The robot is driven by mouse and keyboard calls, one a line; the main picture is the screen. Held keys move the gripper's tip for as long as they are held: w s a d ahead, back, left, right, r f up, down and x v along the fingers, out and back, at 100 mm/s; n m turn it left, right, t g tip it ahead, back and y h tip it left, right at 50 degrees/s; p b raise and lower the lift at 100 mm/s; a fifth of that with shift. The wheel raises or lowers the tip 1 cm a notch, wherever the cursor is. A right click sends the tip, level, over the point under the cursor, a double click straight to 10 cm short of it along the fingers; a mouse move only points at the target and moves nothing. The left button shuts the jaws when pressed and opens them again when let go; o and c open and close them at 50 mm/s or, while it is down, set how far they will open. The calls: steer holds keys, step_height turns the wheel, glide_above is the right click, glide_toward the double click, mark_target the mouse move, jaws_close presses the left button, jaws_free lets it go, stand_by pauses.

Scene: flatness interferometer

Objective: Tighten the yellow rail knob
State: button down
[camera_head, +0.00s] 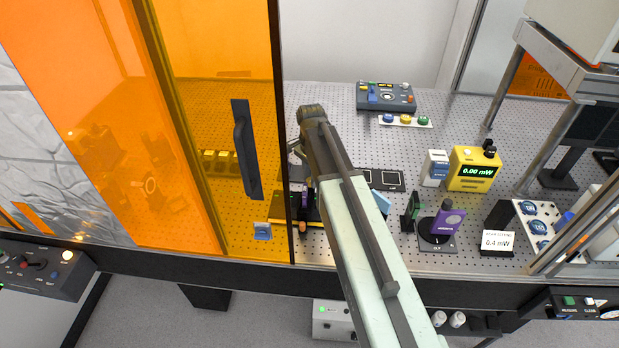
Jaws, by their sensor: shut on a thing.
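My arm reaches in from the lower right over the perforated bench. Its wrist end is at the upper middle, and a small grey part of my gripper (296,147) shows at its left side. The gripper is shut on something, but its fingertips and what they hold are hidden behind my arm. A low yellow strip (283,221), perhaps the rail, lies on the bench by the edge of the orange door, left of my arm. Small purple and orange parts stand there. I cannot make out the yellow rail knob.
An orange see-through door (185,120) with a dark handle (243,150) stands close left of my arm. Right of it are a purple mount (447,222), a yellow meter (474,170) and a white sign (497,242). A grey control box (386,97) stands behind.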

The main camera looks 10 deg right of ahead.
steer(key=shift+w+a, duration=0.1)
steer(key=c, duration=1.1)
jaws_free()
step_height(320, 180, up, 8)
steer(key=p, duration=0.8)
steer(key=shift+f, duration=0.1)
